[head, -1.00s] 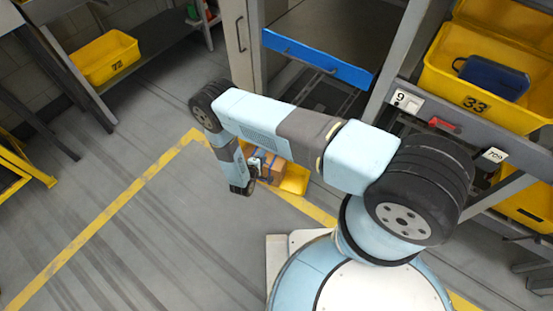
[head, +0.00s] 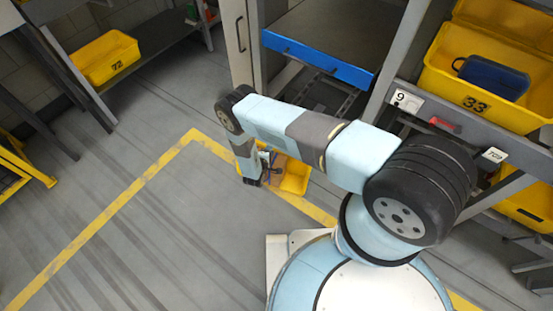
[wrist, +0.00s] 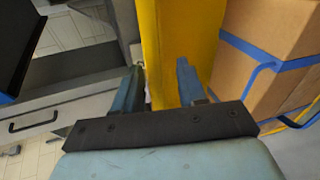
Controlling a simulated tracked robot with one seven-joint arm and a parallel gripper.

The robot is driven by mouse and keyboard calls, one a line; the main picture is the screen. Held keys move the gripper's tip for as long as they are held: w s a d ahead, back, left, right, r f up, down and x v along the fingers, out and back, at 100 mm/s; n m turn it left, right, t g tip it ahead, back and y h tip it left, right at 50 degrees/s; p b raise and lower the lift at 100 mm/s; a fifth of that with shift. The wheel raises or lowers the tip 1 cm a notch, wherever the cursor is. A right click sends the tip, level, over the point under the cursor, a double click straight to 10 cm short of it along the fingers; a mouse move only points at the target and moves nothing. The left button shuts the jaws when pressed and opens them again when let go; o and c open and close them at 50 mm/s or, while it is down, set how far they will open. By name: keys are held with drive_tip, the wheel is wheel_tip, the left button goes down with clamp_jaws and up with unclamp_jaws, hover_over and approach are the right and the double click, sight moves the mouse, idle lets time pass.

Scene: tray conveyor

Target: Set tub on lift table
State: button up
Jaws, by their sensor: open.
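A yellow tub (head: 295,177) stands on the floor below the blue-edged platform, partly hidden by my arm. A brown cardboard box with blue straps sits in it and shows large in the wrist view (wrist: 265,50). The platform, which looks like the lift table (head: 320,62), has a dark flat top with nothing seen on it. My gripper (wrist: 157,75) is open. In the wrist view its two fingers point at the tub's yellow wall (wrist: 178,30), with the box to the right. I cannot tell whether the fingers touch the wall.
Tub 33 (head: 438,82) with a blue container stands on the rack at right; another yellow tub (head: 528,208) is below. Tub 72 (head: 105,58) sits on a shelf at left. A grey cabinet (head: 238,40) stands beside the platform. The marked floor at lower left is clear.

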drive_tip(key=shift+x, duration=2.25)
drive_tip(key=shift+d, duration=0.15)
drive_tip(key=shift+c, duration=0.4)
drive_tip(key=shift+s, duration=0.1)
clamp_jaws()
